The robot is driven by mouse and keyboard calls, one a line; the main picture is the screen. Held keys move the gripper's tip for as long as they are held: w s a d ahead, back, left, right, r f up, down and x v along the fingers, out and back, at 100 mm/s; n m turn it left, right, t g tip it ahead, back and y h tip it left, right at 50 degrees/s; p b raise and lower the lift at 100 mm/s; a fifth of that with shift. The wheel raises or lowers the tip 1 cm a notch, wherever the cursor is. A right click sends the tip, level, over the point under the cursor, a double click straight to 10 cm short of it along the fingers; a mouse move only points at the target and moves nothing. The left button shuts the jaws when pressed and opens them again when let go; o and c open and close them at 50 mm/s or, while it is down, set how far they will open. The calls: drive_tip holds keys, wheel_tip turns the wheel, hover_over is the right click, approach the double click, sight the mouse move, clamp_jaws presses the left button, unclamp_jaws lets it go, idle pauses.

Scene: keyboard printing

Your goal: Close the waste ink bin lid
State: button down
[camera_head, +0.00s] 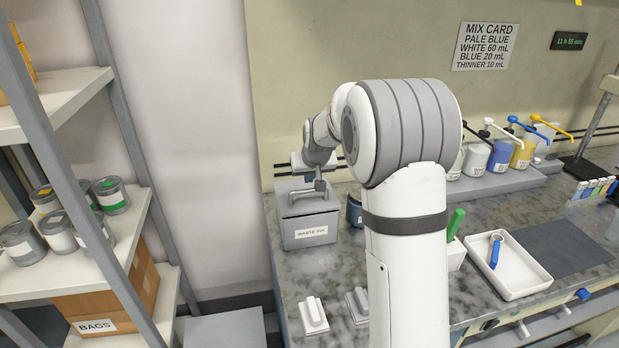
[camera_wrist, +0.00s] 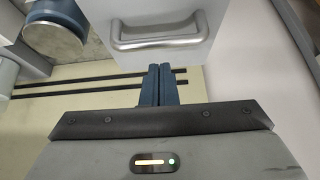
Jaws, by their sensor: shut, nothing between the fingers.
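The grey waste ink bin (camera_head: 311,230), with a "WASTE INK" label, stands at the left end of the counter against the wall. Its lid (camera_head: 292,209) lies over the bin's top and looks about flat; I cannot tell whether it is fully seated. The lid (camera_wrist: 215,14) fills the upper middle of the wrist view, with a metal bar handle (camera_wrist: 160,40). My gripper (camera_wrist: 158,70) is shut and empty, its dark blue fingers just below the lid's edge and beside the handle. In the head view my wrist is above the bin's back; the fingertips are hard to make out.
A dark blue container (camera_head: 354,211) stands right of the bin. Dark rails (camera_wrist: 60,81) run along the wall behind. A shelf (camera_head: 140,215) with paint cans stands left, across a gap.

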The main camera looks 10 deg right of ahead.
drive_tip(key=shift+s+f, duration=0.2)
drive_tip(key=shift+f, duration=0.6)
